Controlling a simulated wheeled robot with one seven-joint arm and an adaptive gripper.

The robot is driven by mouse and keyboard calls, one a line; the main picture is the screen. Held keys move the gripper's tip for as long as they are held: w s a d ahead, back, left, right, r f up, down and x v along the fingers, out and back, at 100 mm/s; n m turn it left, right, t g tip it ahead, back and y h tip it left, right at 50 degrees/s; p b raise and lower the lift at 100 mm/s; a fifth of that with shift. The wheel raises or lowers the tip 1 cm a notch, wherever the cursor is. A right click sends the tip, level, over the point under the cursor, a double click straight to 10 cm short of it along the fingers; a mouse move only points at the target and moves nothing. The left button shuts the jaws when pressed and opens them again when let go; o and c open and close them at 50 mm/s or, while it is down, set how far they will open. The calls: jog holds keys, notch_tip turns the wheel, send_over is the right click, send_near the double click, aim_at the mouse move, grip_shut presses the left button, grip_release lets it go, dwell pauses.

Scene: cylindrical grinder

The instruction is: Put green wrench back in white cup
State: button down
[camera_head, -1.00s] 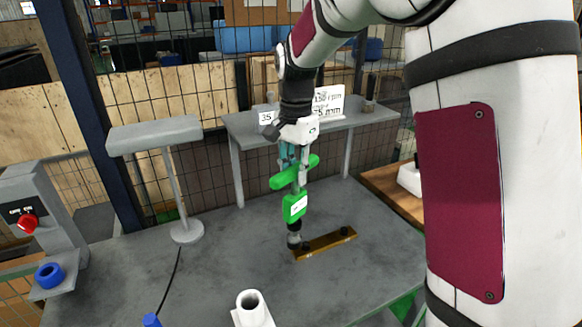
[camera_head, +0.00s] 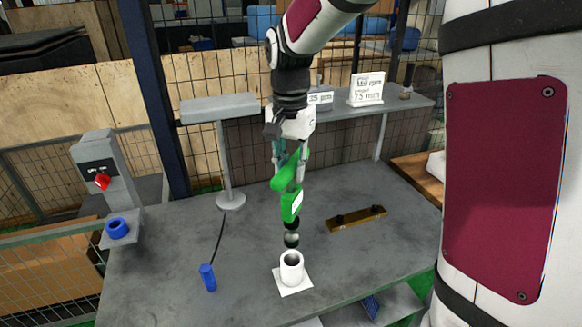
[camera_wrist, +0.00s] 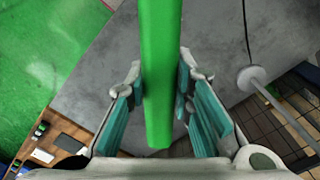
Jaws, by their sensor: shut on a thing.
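My gripper (camera_head: 290,158) is shut on the green wrench (camera_head: 291,205), a power tool with a green body and a dark, round-ended tip pointing down. Its green bar also shows between the teal finger pads in the wrist view (camera_wrist: 160,75). The white cup (camera_head: 291,270) stands upright on a white square base on the grey table. In the head view the tool's tip is just above the cup's open rim, with a small gap in the picture. How far apart they are in depth is hard to tell. The cup is not visible in the wrist view.
A brass-coloured bar (camera_head: 357,217) lies on the table (camera_head: 190,250) behind and right of the cup. A blue cylinder (camera_head: 208,277) stands to the left with a cable behind it. A control box with a red button (camera_head: 102,181) is at the far left.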

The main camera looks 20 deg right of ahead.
aim_at(292, 191)
jog(key=shift+f, duration=2.85)
dwell(0.5)
